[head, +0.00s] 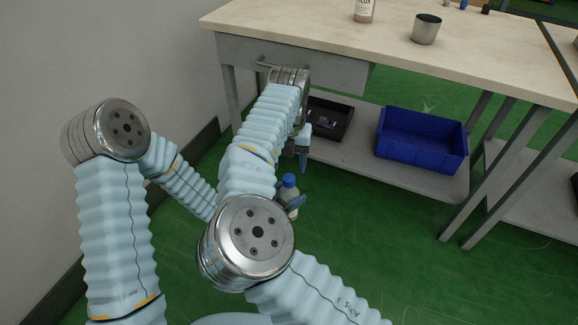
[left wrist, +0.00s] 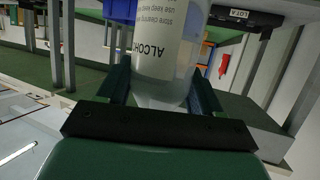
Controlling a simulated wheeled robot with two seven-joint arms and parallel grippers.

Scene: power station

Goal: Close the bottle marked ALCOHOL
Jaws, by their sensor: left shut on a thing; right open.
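The ALCOHOL bottle (head: 291,198) is upright with a blue cap (head: 289,180) at its top. My left gripper (head: 297,205) is shut around its body and holds it in front of the bench. The left wrist view shows the clear bottle (left wrist: 165,50) between the two fingers (left wrist: 162,90), its white label upside down in the picture; its cap is out of that view. My right gripper (head: 301,154) is open, pointing down above and slightly right of the cap, apart from it. My arms partly hide the bottle and the left gripper.
A workbench (head: 330,30) with a drawer stands ahead. A bottle (head: 365,9) marked FLUX and a metal cup (head: 426,29) stand on it. Its lower shelf (head: 365,165) holds a dark tray (head: 330,122) and a blue bin (head: 420,140). The green floor in front is clear.

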